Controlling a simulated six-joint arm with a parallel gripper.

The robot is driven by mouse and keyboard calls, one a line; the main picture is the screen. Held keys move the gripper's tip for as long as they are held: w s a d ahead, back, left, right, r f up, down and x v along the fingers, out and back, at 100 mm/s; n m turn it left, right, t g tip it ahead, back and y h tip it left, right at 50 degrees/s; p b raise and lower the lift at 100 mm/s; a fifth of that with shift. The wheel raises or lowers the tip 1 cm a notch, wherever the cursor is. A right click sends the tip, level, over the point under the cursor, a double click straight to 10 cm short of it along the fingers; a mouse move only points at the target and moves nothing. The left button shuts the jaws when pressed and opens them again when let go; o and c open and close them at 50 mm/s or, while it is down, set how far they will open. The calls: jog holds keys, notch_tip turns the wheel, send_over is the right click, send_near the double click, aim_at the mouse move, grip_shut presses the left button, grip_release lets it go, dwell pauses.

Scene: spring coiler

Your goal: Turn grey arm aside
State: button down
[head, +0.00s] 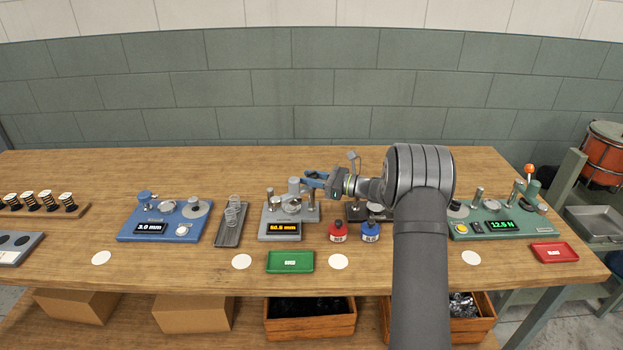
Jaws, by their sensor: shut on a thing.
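The grey device (276,230) with an orange-lit display sits near the middle of the bench. It has a grey post (294,187) and a round silver part (291,204) on top. My gripper (308,181) has blue fingers and reaches in from the right, level with the top of the post. It is shut at the back of the device. The grey arm is too small and too covered by the fingers to make out clearly; the gripper appears to be shut on it. Its exact angle cannot be told.
A tray of springs (229,232) and a blue device (150,223) stand left. A green device (500,227) and a red tray (554,252) are right. The bench's back is clear.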

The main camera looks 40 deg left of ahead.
jog(key=n+g+h, duration=0.4)
jog(key=g, duration=0.1)
jog(key=shift+g, duration=0.3)
jog(key=shift+n+g+h, duration=1.2)
jog(key=shift+n+h, duration=0.4)
jog(key=shift+h, duration=0.3)
jog(key=shift+n+g+h, duration=0.3)
jog(key=shift+h, duration=0.1)
jog(key=shift+r, duration=0.1)
jog(key=c, duration=1.4)
grip_release()
jog(key=shift+m+y, duration=0.4)
jog(key=shift+y, duration=0.2)
